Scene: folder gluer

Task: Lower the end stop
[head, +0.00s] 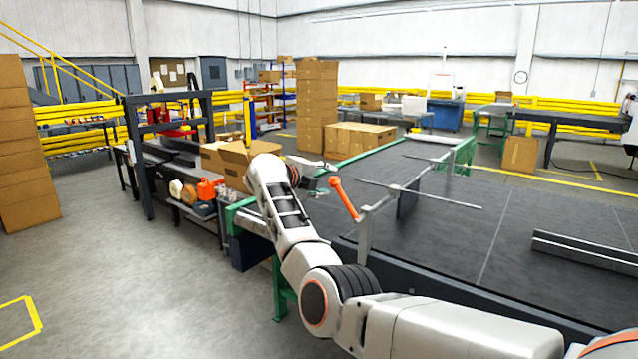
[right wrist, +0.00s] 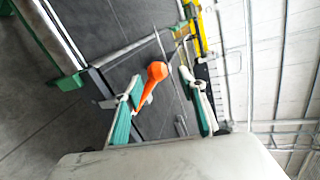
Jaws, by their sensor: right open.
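The end stop shows as thin grey metal bars (head: 432,197) on a post (head: 365,232) at the near edge of the dark table. An orange lever (head: 345,199) stands tilted at the post; its upper end leans left toward my right gripper (head: 327,174). The fingers look apart from the lever; exact depth is hard to tell. My left gripper is not in view.
The dark table (head: 520,240) has a green frame and carries a grey rail (head: 585,252) at right. An open cardboard box (head: 235,158) stands left of my forearm, near orange containers (head: 208,188). Stacked boxes (head: 317,105) stand behind.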

